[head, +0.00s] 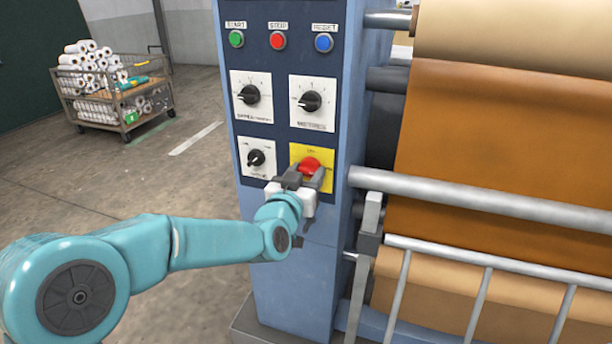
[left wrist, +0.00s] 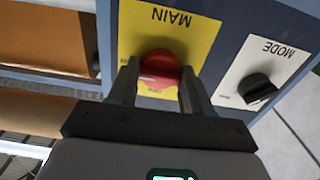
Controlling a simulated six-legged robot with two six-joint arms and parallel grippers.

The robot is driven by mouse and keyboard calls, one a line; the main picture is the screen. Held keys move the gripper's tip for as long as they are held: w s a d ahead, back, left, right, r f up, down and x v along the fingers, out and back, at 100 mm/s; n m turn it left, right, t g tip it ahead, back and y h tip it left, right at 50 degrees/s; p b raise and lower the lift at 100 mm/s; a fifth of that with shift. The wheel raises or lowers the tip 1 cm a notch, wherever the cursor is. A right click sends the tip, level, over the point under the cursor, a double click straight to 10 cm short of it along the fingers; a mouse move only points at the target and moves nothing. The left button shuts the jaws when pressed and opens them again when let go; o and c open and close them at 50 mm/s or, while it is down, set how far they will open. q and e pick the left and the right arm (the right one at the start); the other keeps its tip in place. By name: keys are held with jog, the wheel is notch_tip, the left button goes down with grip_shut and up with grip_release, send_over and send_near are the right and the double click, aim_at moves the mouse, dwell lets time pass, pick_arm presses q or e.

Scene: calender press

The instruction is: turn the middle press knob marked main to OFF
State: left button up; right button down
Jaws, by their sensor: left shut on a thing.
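The main knob (head: 311,165) is red and sits on a yellow plate (head: 326,153) low on the blue press panel. In the left wrist view the red knob (left wrist: 159,72) shows below the word MAIN on the yellow plate (left wrist: 190,38), which appears upside down. My left gripper (head: 305,176) is at the knob, with one finger on each side of it, shut on it. In the left wrist view its fingers (left wrist: 158,85) flank the knob. The small position lettering around the knob is too blurred or covered to read. My right gripper is not in view.
A black mode knob (left wrist: 259,88) on a white plate sits beside the yellow plate. Two more black knobs (head: 248,94) (head: 311,101) and green, red and blue buttons (head: 278,40) are above. Rollers and a metal rail (head: 480,197) stand to the right. A cart (head: 112,95) is far left.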

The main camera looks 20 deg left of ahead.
pick_arm(q)
jog(key=n+b, duration=0.5)
jog(key=shift+f+b, duration=0.2)
jog(key=shift+b, duration=0.2)
jog(key=n+b, duration=0.6)
jog(key=n, duration=0.3)
jog(key=shift+d+r, duration=0.1)
jog(key=shift+r, duration=0.05)
jog(key=shift+r+n+b, duration=0.1)
jog(key=shift+n+b, duration=0.9)
jog(key=shift+n, duration=0.8)
jog(key=o, duration=1.1)
jog(key=shift+c, duration=0.2)
jog(key=shift+s, duration=0.15)
